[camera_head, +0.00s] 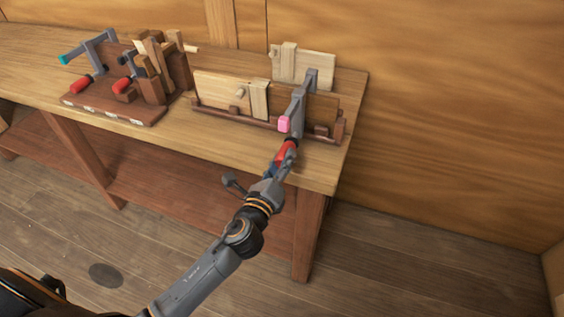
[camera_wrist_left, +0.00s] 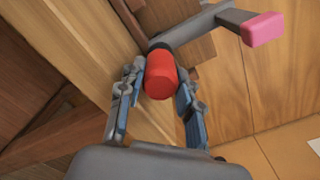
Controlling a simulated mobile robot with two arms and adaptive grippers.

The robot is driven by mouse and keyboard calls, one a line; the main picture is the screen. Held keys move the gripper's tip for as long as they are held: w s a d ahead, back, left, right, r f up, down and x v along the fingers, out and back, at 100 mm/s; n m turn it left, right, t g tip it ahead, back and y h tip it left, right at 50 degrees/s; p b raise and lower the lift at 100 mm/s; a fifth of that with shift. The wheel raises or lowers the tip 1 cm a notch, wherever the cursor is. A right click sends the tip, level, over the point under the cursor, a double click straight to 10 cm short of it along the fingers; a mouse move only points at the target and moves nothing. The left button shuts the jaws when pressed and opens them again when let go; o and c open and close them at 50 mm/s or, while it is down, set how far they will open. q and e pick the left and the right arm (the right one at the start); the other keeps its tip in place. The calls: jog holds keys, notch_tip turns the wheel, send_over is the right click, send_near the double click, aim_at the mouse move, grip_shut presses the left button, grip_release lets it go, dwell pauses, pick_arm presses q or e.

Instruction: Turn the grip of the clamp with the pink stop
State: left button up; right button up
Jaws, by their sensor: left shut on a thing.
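The clamp (camera_head: 298,100) with the pink stop (camera_head: 284,124) sits over the plank assembly near the right end of the bench. Its red grip (camera_head: 287,151) points toward me, below the pink stop. My left gripper (camera_head: 283,163) is shut on the red grip. In the left wrist view the two fingers (camera_wrist_left: 157,95) lie on either side of the red grip (camera_wrist_left: 161,76), and the pink stop (camera_wrist_left: 264,28) is at the upper right. The far side of the grip is hidden. My right gripper is not in view.
The bench (camera_head: 170,142) bears a dark board (camera_head: 115,108) at left with a clamp with a teal end (camera_head: 64,59), other red grips and wooden blocks. Pale planks (camera_head: 222,88) stand in a dark rack (camera_head: 240,117). A wooden wall is close behind. Floor at right is clear.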

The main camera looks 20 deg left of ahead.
pick_arm(q)
jog(key=n, duration=0.4)
jog(key=shift+n, duration=0.3)
jog(key=n, duration=0.4)
jog(key=shift+r+n, duration=0.1)
jog(key=shift+n, duration=0.2)
jog(key=n, duration=0.4)
jog(key=shift+n+p, duration=0.3)
jog(key=shift+p, duration=0.1)
jog(key=n, duration=0.2)
jog(key=n+p, duration=0.1)
jog(key=n, duration=0.1)
jog(key=shift+r+n, duration=0.2)
jog(key=shift+n, duration=0.2)
jog(key=shift+p, duration=0.3)
jog(key=o, duration=0.9)
jog(key=shift+o, duration=1.3)
jog(key=shift+w+f, duration=0.1)
jog(key=shift+f, duration=0.05)
